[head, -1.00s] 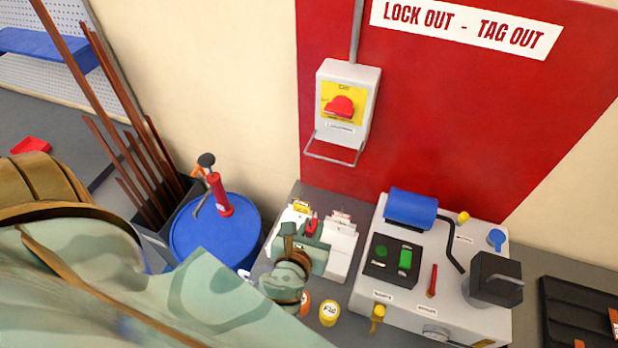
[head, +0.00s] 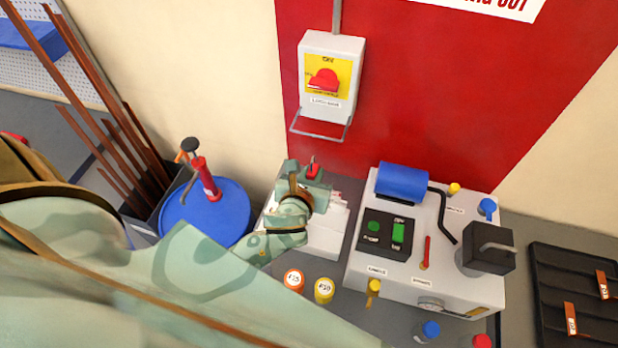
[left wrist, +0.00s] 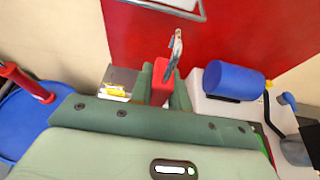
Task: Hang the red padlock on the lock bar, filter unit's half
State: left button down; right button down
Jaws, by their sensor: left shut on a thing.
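The red padlock (head: 313,167) is held upright between the fingers of my left gripper (head: 305,178). In the left wrist view its red body (left wrist: 161,84) sits between the green fingers (left wrist: 164,92), with the metal shackle (left wrist: 175,45) pointing up. The lock bar (head: 322,138) is a grey wire loop under the switch box. It also shows at the top of the left wrist view (left wrist: 165,8). The padlock is below the bar and apart from it in the picture. I cannot tell the bar's two halves apart. My right gripper is not in view.
The grey switch box (head: 330,75) with a red knob is on the red board. A white holder (head: 325,230) stands below my gripper. A blue drum (head: 215,222) with a red pump is left, a bender machine (head: 425,275) with a blue cylinder right.

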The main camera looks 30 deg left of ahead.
pick_arm(q)
jog(key=r+b+x, duration=0.1)
jog(key=b+x, duration=0.3)
jog(key=x, duration=0.5)
jog(key=shift+w+r, duration=0.35)
jog(key=shift+r, duration=0.05)
jog(key=shift+a, duration=0.1)
jog(key=c, duration=1.3)
grip_release()
jog(key=shift+o, duration=0.2)
jog(key=p+v, duration=0.1)
jog(key=v, duration=1.5)
jog(key=shift+s+r, duration=0.15)
